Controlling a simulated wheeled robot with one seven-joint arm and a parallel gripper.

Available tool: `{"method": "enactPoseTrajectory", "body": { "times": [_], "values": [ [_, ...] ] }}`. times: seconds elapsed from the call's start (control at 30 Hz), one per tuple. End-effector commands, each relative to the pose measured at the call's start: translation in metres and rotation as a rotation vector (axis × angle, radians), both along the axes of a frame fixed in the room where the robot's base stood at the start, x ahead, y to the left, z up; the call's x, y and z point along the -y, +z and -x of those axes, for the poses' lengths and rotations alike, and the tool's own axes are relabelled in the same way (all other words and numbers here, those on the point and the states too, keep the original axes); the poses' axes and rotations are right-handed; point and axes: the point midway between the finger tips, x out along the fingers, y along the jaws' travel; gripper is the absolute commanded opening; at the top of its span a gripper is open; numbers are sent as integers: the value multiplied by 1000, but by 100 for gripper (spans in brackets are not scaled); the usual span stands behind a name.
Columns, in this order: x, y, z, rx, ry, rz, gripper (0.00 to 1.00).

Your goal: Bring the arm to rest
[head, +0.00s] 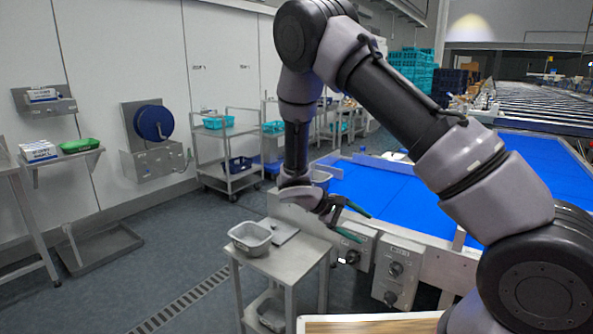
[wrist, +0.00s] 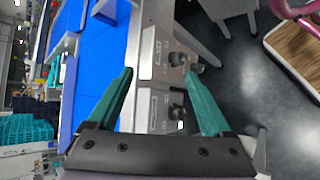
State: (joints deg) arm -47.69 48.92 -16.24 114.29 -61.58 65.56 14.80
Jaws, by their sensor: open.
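My gripper (head: 352,222) is at the end of my bent arm, in front of the blue conveyor's near side. Its two green fingers are spread apart with nothing between them. In the wrist view my gripper (wrist: 160,95) also shows open and empty, with grey control boxes with black knobs behind the gap. My arm rises high in the head view and folds down to the gripper left of the picture's right side.
A small steel table (head: 283,262) with a grey tub (head: 250,238) stands left of my gripper. The blue conveyor (head: 390,195) lies behind it, with control boxes (head: 395,272) on its side. A wooden-topped surface (head: 370,325) is at the bottom. Open floor (head: 180,250) lies left.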

Motion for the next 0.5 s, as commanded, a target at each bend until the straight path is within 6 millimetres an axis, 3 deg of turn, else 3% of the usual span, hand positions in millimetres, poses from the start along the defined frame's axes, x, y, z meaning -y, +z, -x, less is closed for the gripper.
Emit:
{"method": "enactPoseTrajectory", "body": {
  "times": [0.03,0.5],
  "values": [
    [6,21,2,18,-62,-69,84],
    [45,179,55,212,-483,-648,84]
  ]
}}
